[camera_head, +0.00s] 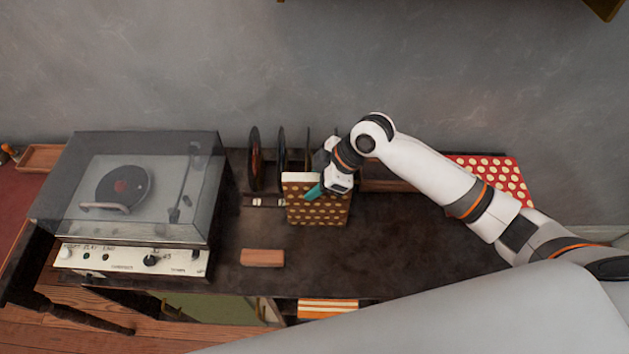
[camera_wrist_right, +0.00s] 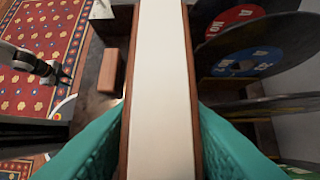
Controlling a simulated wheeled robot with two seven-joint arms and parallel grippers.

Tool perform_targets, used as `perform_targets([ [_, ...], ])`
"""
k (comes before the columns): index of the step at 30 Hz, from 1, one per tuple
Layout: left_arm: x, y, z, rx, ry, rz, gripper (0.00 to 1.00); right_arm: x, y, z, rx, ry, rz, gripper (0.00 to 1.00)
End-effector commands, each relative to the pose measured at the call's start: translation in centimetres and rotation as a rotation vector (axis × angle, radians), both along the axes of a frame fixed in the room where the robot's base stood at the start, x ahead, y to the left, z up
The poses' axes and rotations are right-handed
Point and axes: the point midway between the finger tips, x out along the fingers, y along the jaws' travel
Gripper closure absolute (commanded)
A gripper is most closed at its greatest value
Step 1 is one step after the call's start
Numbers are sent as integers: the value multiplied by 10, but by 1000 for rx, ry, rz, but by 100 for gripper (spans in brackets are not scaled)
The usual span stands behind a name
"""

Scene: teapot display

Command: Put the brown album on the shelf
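The brown album (camera_head: 318,212), with pale dots and a cream edge, stands upright near the middle of the dark cabinet top. My right gripper (camera_head: 314,191) is at its upper edge, with one teal finger showing against the dotted face. In the right wrist view, the album's cream edge (camera_wrist_right: 162,90) runs between the two teal fingers, which press close on both sides. Whether its bottom touches the cabinet top is unclear. My left gripper (camera_wrist_right: 48,72) appears small and away from the album in the right wrist view. A wooden shelf edge (camera_head: 604,8) shows at the top right.
Upright black records (camera_head: 254,160) stand in a rack just behind the album. A lidded turntable (camera_head: 130,190) fills the left. A small brown block (camera_head: 262,258) lies in front. A red dotted album (camera_head: 497,178) is at the right. Striped albums (camera_head: 327,308) sit below the top's front edge.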

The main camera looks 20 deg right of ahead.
Motion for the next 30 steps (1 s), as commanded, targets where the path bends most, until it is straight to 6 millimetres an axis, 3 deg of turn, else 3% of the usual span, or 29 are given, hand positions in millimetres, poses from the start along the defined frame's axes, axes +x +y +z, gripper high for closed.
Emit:
perform_targets([
  [3,0,0,0,0,-1,0,70,0,0,0,0,1,1,51],
  [14,0,0,0,1,-1,1,70,0,-3,7,-1,-1,-1,51],
  [30,0,2,-12,2,0,3,70,-15,-55,92,-2,-2,0,51],
])
